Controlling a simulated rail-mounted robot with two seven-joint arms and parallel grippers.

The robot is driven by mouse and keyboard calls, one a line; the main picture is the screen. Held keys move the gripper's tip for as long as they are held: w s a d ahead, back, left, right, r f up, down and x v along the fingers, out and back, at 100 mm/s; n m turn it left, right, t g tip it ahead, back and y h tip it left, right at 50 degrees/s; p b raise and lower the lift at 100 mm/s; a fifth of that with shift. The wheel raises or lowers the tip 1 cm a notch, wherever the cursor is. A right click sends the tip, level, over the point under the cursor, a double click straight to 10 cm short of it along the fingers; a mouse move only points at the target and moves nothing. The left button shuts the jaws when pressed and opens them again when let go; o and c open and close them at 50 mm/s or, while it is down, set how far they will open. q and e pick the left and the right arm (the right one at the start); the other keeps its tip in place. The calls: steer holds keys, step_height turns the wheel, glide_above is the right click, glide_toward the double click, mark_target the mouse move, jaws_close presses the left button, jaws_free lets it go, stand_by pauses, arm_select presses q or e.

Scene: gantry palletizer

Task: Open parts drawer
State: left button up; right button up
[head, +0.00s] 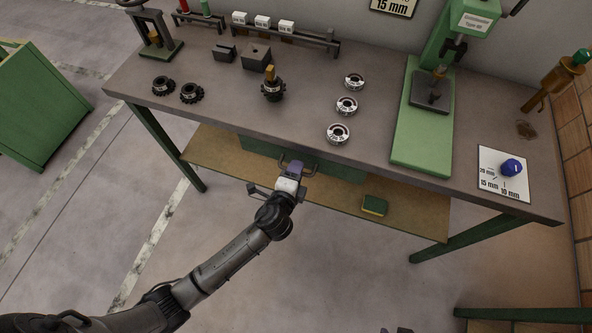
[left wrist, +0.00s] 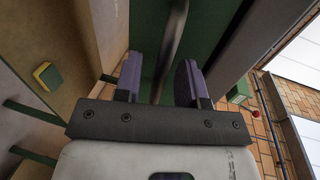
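The parts drawer (head: 335,168) is a green front under the workbench top, and it looks shut. Its green face (left wrist: 207,30) fills the upper middle of the left wrist view. A grey bar handle (left wrist: 174,42) runs down between the two purple fingers of my left gripper (left wrist: 158,82). The fingers are apart, one on each side of the bar, with gaps showing. In the head view my left gripper (head: 293,168) is at the drawer front, below the bench edge, and hides part of the handle. My right gripper is not clearly seen.
The workbench (head: 225,95) carries gears, bearing rings (head: 347,105) and a green press (head: 425,120). A lower wooden shelf (head: 415,208) holds a green and yellow box (head: 375,205). The floor in front is mostly free.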

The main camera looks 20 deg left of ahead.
arm_select(q)
steer(key=shift+w, duration=0.2)
jaws_close()
stand_by(0.3)
